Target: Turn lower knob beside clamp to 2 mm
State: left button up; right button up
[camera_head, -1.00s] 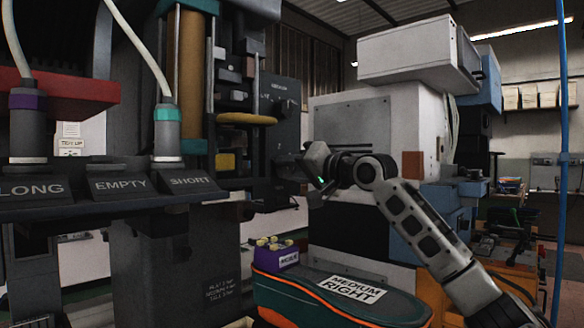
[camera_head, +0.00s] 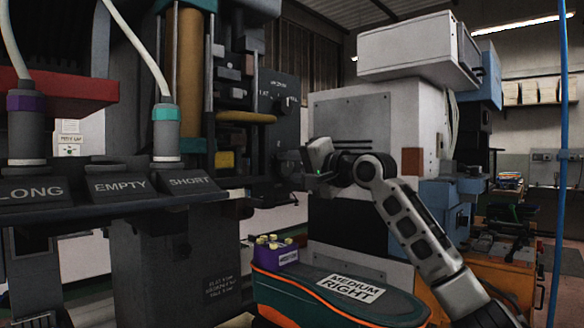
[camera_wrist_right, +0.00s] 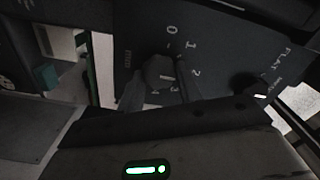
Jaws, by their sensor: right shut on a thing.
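My right gripper (camera_wrist_right: 158,84) is shut on this knob, with a finger on each side. The knob's exact setting is too dim to read. In the head view my right gripper (camera_head: 296,168) reaches the lower part of the panel from the right, and it hides the lower knob there. The upper knob (camera_head: 285,103) is above it, beside the clamp column. My left gripper is out of view.
A shoe (camera_head: 375,293) marked MEDIUM RIGHT and a small purple box (camera_head: 277,256) are below my right arm. A shelf (camera_head: 120,192) marked LONG, EMPTY and SHORT holds two cabled tools at the left. A white machine (camera_head: 360,115) stands behind my arm.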

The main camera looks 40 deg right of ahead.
jog(key=o, duration=1)
jog(key=shift+s, duration=0.1)
jog(key=shift+s+d+f, duration=0.1)
jog(key=shift+s+f, duration=0.05)
jog(key=shift+s, duration=0.15)
pick_arm(q)
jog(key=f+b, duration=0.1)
jog(key=b, duration=0.1)
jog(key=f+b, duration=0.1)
jog(key=b, duration=0.2)
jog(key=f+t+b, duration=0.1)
jog(key=b, duration=0.2)
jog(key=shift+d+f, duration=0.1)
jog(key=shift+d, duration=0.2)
pick_arm(e)
jog(key=s+d, duration=0.1)
jog(key=s, duration=1.4)
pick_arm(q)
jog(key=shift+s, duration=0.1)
pick_arm(e)
jog(key=shift+s+d, duration=0.1)
